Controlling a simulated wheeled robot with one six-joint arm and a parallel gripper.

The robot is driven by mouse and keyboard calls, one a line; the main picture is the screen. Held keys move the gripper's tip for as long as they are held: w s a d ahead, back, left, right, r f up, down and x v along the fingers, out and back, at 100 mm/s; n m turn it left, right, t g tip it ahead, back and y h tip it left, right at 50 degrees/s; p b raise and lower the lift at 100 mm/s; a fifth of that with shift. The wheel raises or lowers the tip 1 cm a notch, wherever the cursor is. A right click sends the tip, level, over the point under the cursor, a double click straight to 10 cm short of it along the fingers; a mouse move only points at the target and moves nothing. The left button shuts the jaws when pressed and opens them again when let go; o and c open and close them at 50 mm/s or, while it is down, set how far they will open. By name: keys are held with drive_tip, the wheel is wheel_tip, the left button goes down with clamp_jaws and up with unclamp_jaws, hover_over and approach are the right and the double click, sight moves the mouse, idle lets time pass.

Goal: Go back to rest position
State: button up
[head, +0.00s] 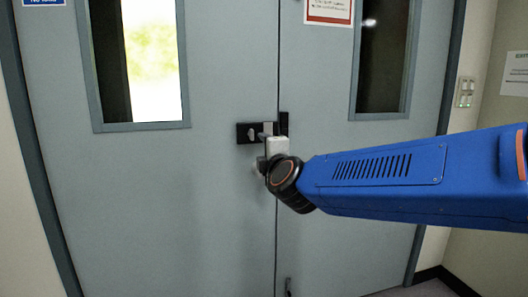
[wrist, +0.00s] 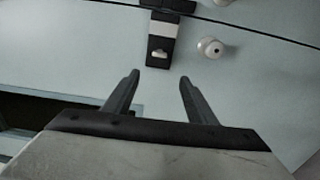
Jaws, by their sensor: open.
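My gripper (wrist: 160,77) is open in the wrist view, with two dark fingers apart and nothing between them. Beyond the fingertips is the black latch plate (wrist: 161,45) on the grey door, which looks apart from the fingers. In the head view my blue arm reaches in from the right, and my gripper (head: 268,133) is in front of the black latch (head: 246,133) at the door seam. The fingers are small there and partly merge with the latch, so the exact gap cannot be told.
The grey double door (head: 200,215) fills the head view and looks shut. A round knob (wrist: 211,47) sits beside the latch plate in the wrist view. Each leaf has a window. A wall switch (head: 465,92) and a paper notice (head: 515,74) are at the right.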

drive_tip(key=s+d+f+m+g+h, duration=0.2)
drive_tip(key=s+d+f+m+g, duration=0.4)
drive_tip(key=s+d+f+m, duration=0.4)
drive_tip(key=s+d+f+m+g+h, duration=0.3)
drive_tip(key=s+d+f+m+g, duration=0.3)
drive_tip(key=s+d+f+m, duration=0.5)
drive_tip(key=s+d+f, duration=0.3)
drive_tip(key=s+d, duration=0.2)
drive_tip(key=s, duration=0.2)
drive_tip(key=s+d+f, duration=0.3)
drive_tip(key=s+d, duration=0.2)
drive_tip(key=s, duration=0.2)
drive_tip(key=shift+d+f+g, duration=0.2)
drive_tip(key=shift+f+g, duration=0.1)
drive_tip(key=shift+f, duration=0.1)
